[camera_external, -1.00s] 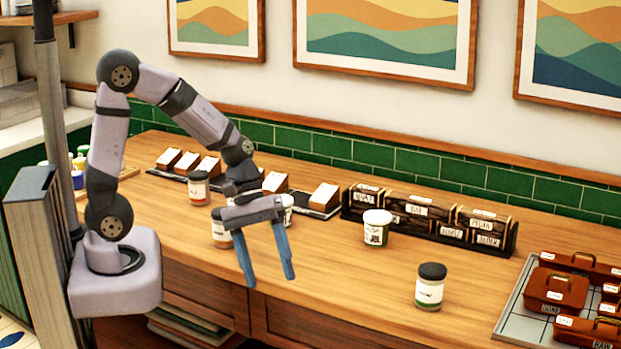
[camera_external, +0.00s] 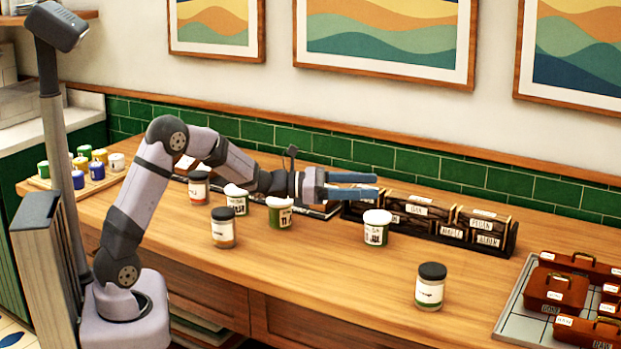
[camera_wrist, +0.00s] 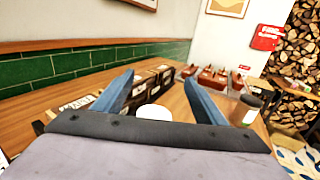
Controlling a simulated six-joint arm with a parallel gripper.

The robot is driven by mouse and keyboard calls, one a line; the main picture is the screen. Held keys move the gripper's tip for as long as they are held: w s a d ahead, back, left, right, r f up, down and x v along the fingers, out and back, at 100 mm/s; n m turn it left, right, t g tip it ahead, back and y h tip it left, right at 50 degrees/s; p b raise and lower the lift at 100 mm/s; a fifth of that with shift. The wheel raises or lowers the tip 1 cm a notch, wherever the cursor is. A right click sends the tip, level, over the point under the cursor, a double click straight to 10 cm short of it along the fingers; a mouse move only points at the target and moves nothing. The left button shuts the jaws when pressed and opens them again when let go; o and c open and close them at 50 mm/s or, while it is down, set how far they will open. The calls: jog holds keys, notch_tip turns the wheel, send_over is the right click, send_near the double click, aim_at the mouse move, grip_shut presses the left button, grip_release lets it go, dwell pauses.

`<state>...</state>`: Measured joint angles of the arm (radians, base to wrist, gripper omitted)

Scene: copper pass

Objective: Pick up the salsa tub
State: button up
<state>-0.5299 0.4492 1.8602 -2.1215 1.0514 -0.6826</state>
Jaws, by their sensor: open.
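Several tubs stand on the wooden counter, and I cannot read which label says salsa. A white-lidded tub with a green base (camera_external: 376,228) stands alone near the middle. Further left are another white-lidded tub (camera_external: 279,213), a partly hidden white-lidded tub (camera_external: 237,203), a dark-lidded tub with an orange-red base (camera_external: 222,231) and a dark-lidded tub with red (camera_external: 198,190). A dark-lidded tub with green on its label (camera_external: 430,289) stands at the front right. My gripper (camera_external: 376,186) is open, empty and above the counter, pointing right. In the wrist view, a white lid (camera_wrist: 154,112) shows between its fingers.
A tray with brown handled boxes (camera_external: 510,318) is at the right. A board with small coloured jars (camera_external: 95,185) is at far left. The front counter is mostly clear.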

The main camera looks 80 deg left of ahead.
aim_at(372, 216)
notch_tip(372, 216, down, 8)
jog(key=shift+f, duration=0.1)
jog(key=shift+w+d+p, duration=0.25)
jog(key=shift+w+p, duration=0.1)
jog(key=shift+w, duration=0.25)
jog(key=shift+w, duration=0.1)
jog(key=shift+w+d, duration=0.15)
jog(key=shift+w, duration=0.15)
jog(key=shift+p+x, duration=0.7)
jog(key=shift+x, duration=1.95)
jog(key=c, duration=1)
